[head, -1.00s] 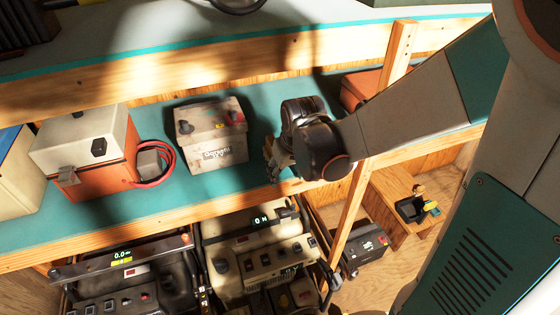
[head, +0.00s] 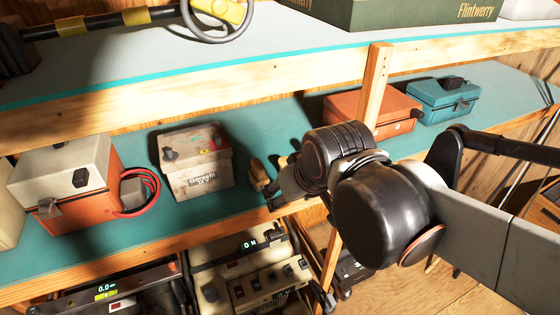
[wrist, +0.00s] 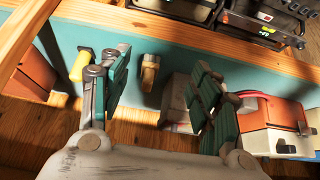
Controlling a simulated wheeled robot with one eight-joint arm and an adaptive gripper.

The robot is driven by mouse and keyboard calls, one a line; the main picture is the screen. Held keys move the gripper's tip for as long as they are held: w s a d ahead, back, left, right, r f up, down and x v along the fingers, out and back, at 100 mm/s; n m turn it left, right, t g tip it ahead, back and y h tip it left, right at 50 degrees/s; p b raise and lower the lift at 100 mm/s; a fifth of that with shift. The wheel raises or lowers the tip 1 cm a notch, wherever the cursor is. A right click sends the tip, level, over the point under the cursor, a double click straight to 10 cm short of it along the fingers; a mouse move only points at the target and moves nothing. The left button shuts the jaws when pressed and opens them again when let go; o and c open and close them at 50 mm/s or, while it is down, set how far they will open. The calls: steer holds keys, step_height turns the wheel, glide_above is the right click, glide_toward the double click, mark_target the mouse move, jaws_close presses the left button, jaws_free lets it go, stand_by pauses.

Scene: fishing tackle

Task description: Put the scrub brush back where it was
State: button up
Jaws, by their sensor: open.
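The scrub brush appears to be the small tan wooden block (head: 259,174) on the teal shelf, just right of the white battery. In the wrist view the same tan block (wrist: 150,72) lies on the shelf near its front edge, in the gap between my fingers as seen in the picture. My gripper (head: 279,182) is right beside it in the head view, partly hidden by my own wrist. In the wrist view my gripper (wrist: 158,65) is open, with its two green-padded fingers spread wide and nothing held. I cannot tell whether a finger touches the block.
The white battery (head: 196,160) and an orange-and-white box (head: 62,180) stand left on the shelf. A wooden post (head: 374,90), an orange case (head: 395,112) and a teal toolbox (head: 445,98) are to the right. A yellow cylinder (wrist: 80,66) shows in the wrist view. Generators (head: 255,280) stand below.

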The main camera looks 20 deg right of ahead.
steer(key=shift+s+r+t, duration=0.2)
steer(key=shift+s+r, duration=0.1)
steer(key=shift+s, duration=0.35)
steer(key=shift+s+r+t, duration=0.2)
steer(key=shift+s+r, duration=0.05)
steer(key=shift+s, duration=0.4)
